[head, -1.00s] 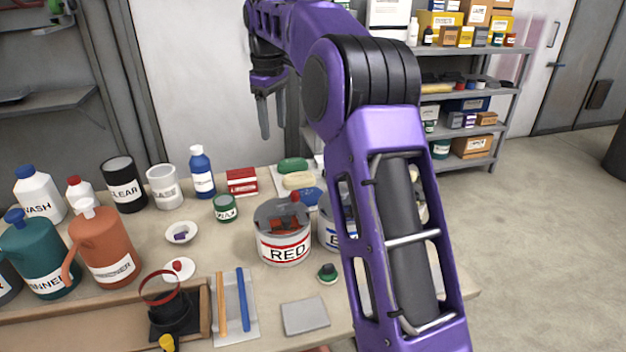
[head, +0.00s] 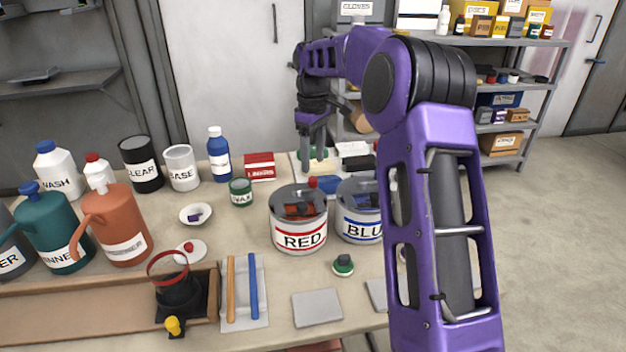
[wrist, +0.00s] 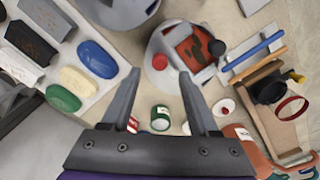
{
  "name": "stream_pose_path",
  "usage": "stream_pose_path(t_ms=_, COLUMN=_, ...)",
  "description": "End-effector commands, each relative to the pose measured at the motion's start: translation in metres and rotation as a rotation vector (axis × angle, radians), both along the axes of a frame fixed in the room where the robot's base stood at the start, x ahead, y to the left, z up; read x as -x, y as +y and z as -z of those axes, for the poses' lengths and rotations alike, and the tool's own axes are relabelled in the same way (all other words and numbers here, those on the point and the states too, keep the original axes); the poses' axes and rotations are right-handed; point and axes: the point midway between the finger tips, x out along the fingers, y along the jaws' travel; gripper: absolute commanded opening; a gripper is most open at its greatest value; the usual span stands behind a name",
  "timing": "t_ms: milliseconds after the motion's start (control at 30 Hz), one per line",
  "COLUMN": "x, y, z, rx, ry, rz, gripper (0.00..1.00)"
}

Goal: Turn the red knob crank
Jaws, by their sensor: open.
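The grey can labelled RED (head: 300,238) stands upright on the workbench. Its grey lid has a crank with a red knob (head: 312,182) and an opening with red and dark contents. In the wrist view the red knob (wrist: 159,61) appears between my fingertips, on the grey lid (wrist: 172,82). My gripper (head: 313,155) points down, open and empty, above and behind the can's lid in the head view. In the wrist view my gripper (wrist: 159,74) has its fingers spread to either side of the knob. I see no contact; the height gap is hard to judge.
The can labelled BLUE (head: 358,228) stands close on the right of the RED can. A green jar (head: 241,192) and a small green-topped item (head: 343,264) are nearby. Jugs (head: 117,222) and bottles fill the left side. My arm hides part of the bench's right.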

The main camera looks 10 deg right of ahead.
Motion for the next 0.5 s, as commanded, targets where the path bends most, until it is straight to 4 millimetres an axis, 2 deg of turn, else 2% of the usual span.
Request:
stream_pose_path(t_ms=33, x=0.000, y=0.000, z=0.013, rx=0.000, ry=0.003, rz=0.000, gripper=0.61)
stream_pose_path(t_ms=200, x=0.000, y=0.000, z=0.039, rx=0.001, ry=0.002, rz=0.000, gripper=0.61)
stream_pose_path(t_ms=333, x=0.000, y=0.000, z=0.050, rx=0.000, ry=0.001, rz=0.000, gripper=0.61)
stream_pose_path(t_ms=500, x=0.000, y=0.000, z=0.054, rx=0.000, ry=-0.001, rz=0.000, gripper=0.61)
